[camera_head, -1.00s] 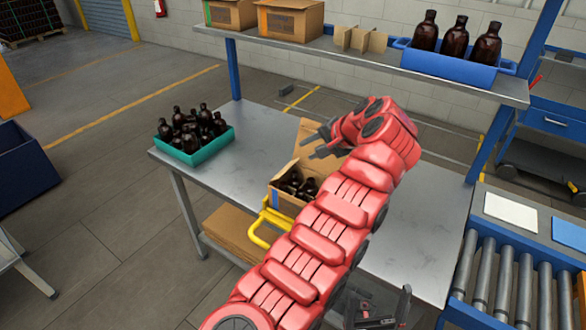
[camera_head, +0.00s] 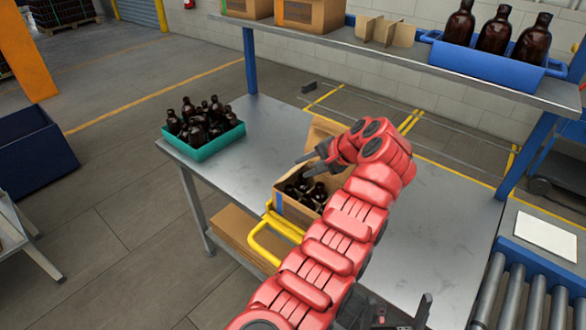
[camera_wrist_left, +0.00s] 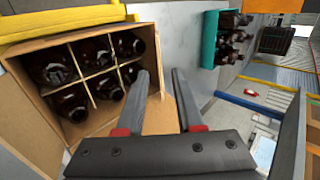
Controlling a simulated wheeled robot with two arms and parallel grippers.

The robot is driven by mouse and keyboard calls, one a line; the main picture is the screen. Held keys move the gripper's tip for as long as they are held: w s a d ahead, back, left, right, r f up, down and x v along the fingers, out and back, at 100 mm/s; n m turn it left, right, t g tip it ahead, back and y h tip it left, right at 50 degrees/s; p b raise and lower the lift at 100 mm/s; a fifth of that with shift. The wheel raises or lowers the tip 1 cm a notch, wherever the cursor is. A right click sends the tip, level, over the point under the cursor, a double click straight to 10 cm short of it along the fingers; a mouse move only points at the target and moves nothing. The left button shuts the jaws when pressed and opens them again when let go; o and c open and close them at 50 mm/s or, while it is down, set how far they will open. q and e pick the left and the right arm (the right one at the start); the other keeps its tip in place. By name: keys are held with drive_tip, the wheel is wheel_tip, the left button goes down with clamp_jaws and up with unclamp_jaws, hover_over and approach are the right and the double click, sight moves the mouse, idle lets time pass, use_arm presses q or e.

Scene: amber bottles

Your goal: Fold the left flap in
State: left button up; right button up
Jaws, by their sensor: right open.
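An open cardboard box (camera_head: 290,212) stands on the metal table with dark amber bottles (camera_head: 304,188) inside. One flap (camera_head: 324,128) stands up at its far side. In the left wrist view, the box (camera_wrist_left: 150,60) has dividers between the bottles (camera_wrist_left: 96,55), and a cardboard flap (camera_wrist_left: 158,118) shows behind the gap between my fingers. My left gripper (camera_head: 312,165) is open at the box's far left rim; its fingers also show in the left wrist view (camera_wrist_left: 160,78). I cannot tell whether they touch the flap. My right gripper (camera_head: 397,312) is open and empty at the bottom edge.
A yellow bar frame (camera_head: 268,240) is at the box's near side. A teal crate of bottles (camera_head: 208,148) stands at the table's left end. A shelf (camera_head: 400,55) with a blue bin (camera_head: 490,62) runs above the back. The table between box and crate is clear.

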sight(293, 171)
use_arm(q)
drive_tip(key=x, duration=0.6)
drive_tip(key=shift+w+a+f+p, duration=0.15)
drive_tip(key=shift+a+f+p, duration=0.1)
drive_tip(key=shift+p, duration=0.15)
drive_tip(key=shift+c, duration=0.2)
clamp_jaws()
drive_tip(key=shift+f, duration=0.1)
idle(0.7)
